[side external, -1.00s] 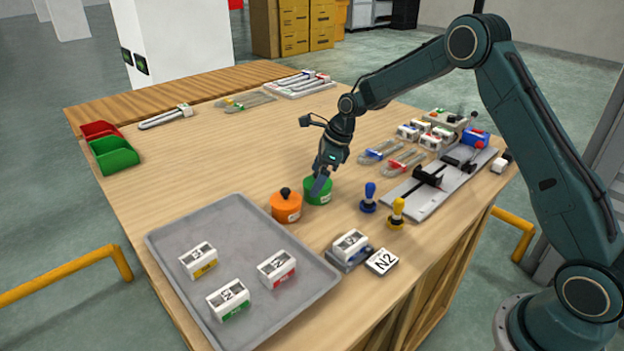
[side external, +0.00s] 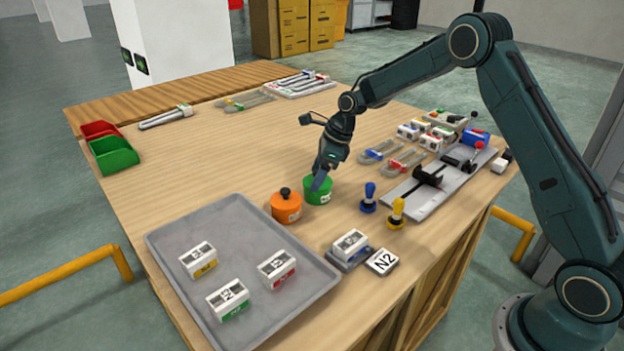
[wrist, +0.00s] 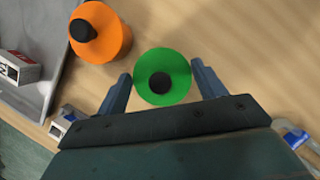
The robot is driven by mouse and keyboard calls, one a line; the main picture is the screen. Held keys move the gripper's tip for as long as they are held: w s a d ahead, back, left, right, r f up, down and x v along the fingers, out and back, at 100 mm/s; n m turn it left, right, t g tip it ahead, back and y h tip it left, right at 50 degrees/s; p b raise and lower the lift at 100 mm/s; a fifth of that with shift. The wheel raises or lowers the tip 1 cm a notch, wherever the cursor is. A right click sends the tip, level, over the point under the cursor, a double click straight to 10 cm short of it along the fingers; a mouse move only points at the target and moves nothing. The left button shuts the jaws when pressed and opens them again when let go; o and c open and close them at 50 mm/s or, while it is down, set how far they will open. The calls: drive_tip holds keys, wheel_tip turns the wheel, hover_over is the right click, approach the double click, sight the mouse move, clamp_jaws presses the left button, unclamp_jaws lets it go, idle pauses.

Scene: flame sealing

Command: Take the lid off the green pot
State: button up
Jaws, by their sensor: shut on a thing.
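The green pot (side external: 318,194) stands on the table beside the orange pot. In the wrist view its round green lid (wrist: 151,64) with a black knob (wrist: 159,83) lies between my two fingers. My gripper (side external: 319,184) points down over the pot and is shut on the green lid, one finger at each side of the rim. It also shows in the wrist view (wrist: 160,82). In the side view the fingers hide the knob and part of the lid. I see no clear gap between lid and pot.
The orange pot (side external: 286,207) with a black knob stands close to the left. A grey tray (side external: 215,235) holds several white blocks at the front left. Blue (side external: 369,198) and yellow (side external: 397,213) handled stamps stand to the right.

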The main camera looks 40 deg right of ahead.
wheel_tip(320, 180, up, 10)
drive_tip(key=shift+f, duration=0.2)
idle(0.3)
idle(0.4)
wheel_tip(320, 180, up, 6)
hover_over(307, 231)
drive_tip(key=d, duration=0.2)
drive_tip(key=shift+s+a+r, duration=0.1)
drive_tip(key=shift+s+a, duration=0.35)
drive_tip(key=shift+s, duration=0.1)
wheel_tip(307, 231, down, 20)
drive_tip(key=shift+f, duration=0.1)
idle(0.6)
